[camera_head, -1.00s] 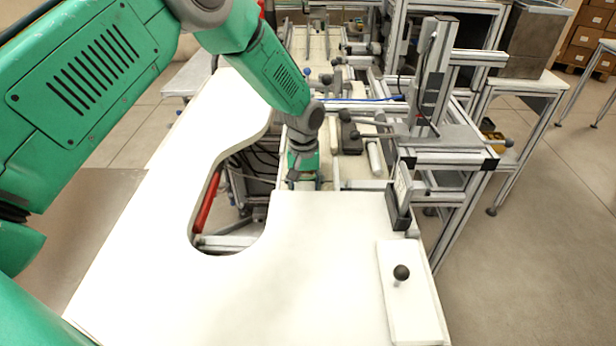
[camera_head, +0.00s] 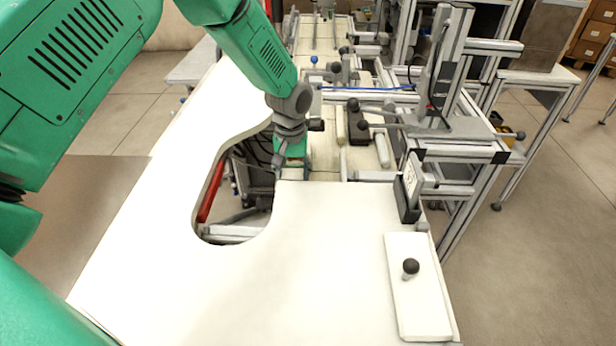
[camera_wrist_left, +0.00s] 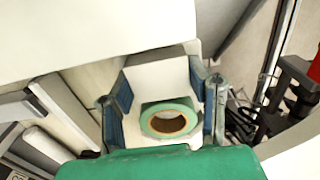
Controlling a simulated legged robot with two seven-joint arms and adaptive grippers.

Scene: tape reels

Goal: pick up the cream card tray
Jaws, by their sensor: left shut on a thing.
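The cream card tray (camera_wrist_left: 160,77) shows in the left wrist view as a pale, open-fronted box. A tape reel with a pale green outer ring and brown core (camera_wrist_left: 169,120) sits in it. My left gripper (camera_head: 288,164) is at the far edge of the white table in the head view, where its own arm hides most of it. In the left wrist view its blue-padded fingers (camera_wrist_left: 161,88) are on both sides of the tray, shut on it. The tray cannot be made out in the head view. My right gripper is not in view.
The white table (camera_head: 300,260) has a rounded cut-out left of my gripper, with a red part (camera_head: 210,192) inside. A white plate with a black knob (camera_head: 411,267) lies at the right. Aluminium frames and clamps stand beyond. The near tabletop is clear.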

